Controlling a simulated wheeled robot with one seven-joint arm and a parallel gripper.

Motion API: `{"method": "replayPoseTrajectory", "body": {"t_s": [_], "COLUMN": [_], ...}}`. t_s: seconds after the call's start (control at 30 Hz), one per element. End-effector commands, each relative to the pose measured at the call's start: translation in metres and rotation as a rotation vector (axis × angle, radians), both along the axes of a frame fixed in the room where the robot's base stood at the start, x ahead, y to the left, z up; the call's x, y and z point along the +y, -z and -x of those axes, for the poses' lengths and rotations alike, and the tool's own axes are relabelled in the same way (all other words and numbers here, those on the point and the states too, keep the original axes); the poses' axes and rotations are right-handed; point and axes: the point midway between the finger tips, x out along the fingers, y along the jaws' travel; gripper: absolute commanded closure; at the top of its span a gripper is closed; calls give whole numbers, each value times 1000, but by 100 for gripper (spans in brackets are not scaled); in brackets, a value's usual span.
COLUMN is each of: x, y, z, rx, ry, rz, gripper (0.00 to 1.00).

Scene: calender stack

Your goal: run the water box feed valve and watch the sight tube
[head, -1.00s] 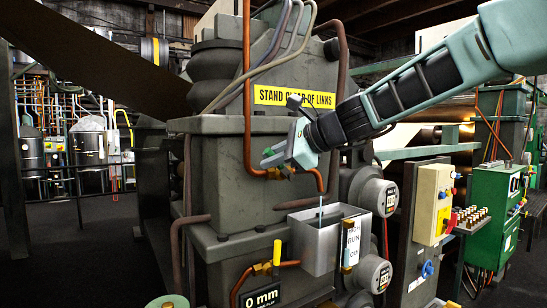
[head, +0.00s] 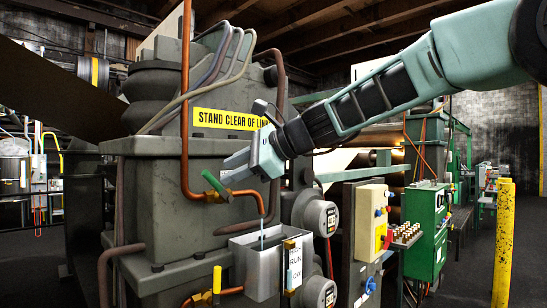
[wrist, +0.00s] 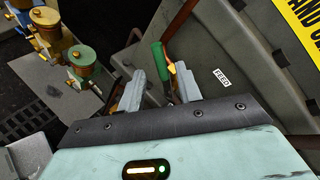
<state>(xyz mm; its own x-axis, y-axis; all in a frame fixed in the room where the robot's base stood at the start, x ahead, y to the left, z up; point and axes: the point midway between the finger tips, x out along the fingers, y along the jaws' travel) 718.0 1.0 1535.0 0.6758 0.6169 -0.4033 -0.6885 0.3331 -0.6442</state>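The feed valve's green handle (head: 215,184) is on the copper pipe in front of the grey machine and points up and left. In the wrist view the green handle (wrist: 160,62) shows between and beyond my fingertips, beside a "FEED" label (wrist: 221,77). My gripper (head: 230,172) is open close to the handle. The wrist view shows a gap between its fingers (wrist: 160,85). I cannot tell whether either finger touches the handle. The metal water box (head: 250,270) is below, with the sight tube (head: 293,265) upright on its front, beside a partly hidden "RUN" label.
A yellow-handled valve (head: 217,280) sits left of the water box. Round gauges (head: 320,217) are to its right. A yellow post (head: 503,240) stands on open floor.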

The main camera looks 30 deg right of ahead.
Motion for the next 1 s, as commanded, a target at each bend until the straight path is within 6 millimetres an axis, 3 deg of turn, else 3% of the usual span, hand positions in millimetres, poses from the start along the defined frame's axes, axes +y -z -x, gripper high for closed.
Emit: {"method": "replayPoseTrajectory", "body": {"t_s": [0.23, 0.5, 1.0], "x": [-37, -63, -68], "y": [-21, -39, -45], "z": [40, 68, 74], "rx": [-4, -1, -4], "ry": [3, 0, -8], "rz": [2, 0, 8], "gripper": [65, 65, 63]}}
